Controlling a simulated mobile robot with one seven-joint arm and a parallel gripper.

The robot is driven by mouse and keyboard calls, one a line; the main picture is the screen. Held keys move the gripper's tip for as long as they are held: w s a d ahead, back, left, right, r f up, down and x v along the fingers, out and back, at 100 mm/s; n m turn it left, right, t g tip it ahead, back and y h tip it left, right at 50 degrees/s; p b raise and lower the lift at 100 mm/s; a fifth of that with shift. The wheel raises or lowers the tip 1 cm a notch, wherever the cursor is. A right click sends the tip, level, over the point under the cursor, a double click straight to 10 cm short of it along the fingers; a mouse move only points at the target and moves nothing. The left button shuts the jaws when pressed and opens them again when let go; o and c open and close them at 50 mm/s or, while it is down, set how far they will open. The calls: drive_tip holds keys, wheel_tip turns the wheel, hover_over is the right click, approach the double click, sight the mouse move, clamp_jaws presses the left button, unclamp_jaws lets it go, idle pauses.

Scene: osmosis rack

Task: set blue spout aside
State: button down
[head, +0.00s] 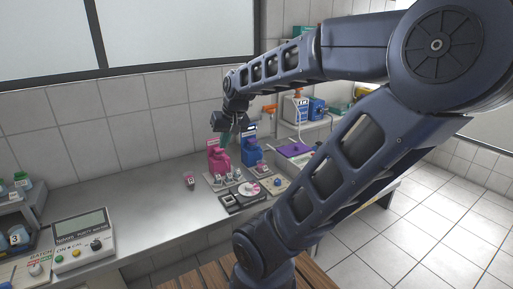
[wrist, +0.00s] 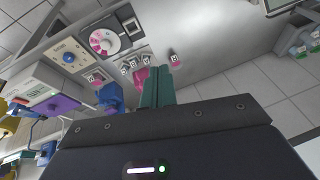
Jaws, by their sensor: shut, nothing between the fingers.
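The blue spouted vessel (head: 251,151) stands on the bench at the back, just right of a pink one (head: 219,158). In the wrist view the blue vessel (wrist: 110,97) lies left of my gripper (wrist: 158,70), partly cut off by the wrist housing. My gripper (head: 226,138) hangs above the pink vessel, left of the blue one. Its teal fingers are together, with nothing between them. Whether a separate spout piece sits on the blue vessel is too small to tell.
A dial unit (head: 250,189) and small labelled pieces stand in front of the vessels. A small pink piece (head: 190,181) sits alone to the left. A meter (head: 83,240) stands far left; bare bench (head: 135,200) lies between.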

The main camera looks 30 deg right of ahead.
drive_tip(key=w+d+f+m+g, duration=0.1)
drive_tip(key=w+d+f+m, duration=0.4)
drive_tip(key=w+d+f, duration=0.7)
drive_tip(key=w+d+r+m+h, duration=0.2)
drive_tip(key=w+d+h, duration=0.3)
drive_tip(key=d, duration=0.3)
drive_tip(key=shift+d+r+m, duration=0.25)
drive_tip(key=shift+m, duration=0.05)
drive_tip(key=shift+f, duration=0.15)
approach(256, 148)
drive_tip(key=shift+s+a+f, duration=1.25)
drive_tip(key=shift+s+f, duration=1.15)
drive_tip(key=shift+f, duration=0.3)
drive_tip(key=shift+w+d, duration=1.4)
drive_tip(key=shift+w, duration=0.05)
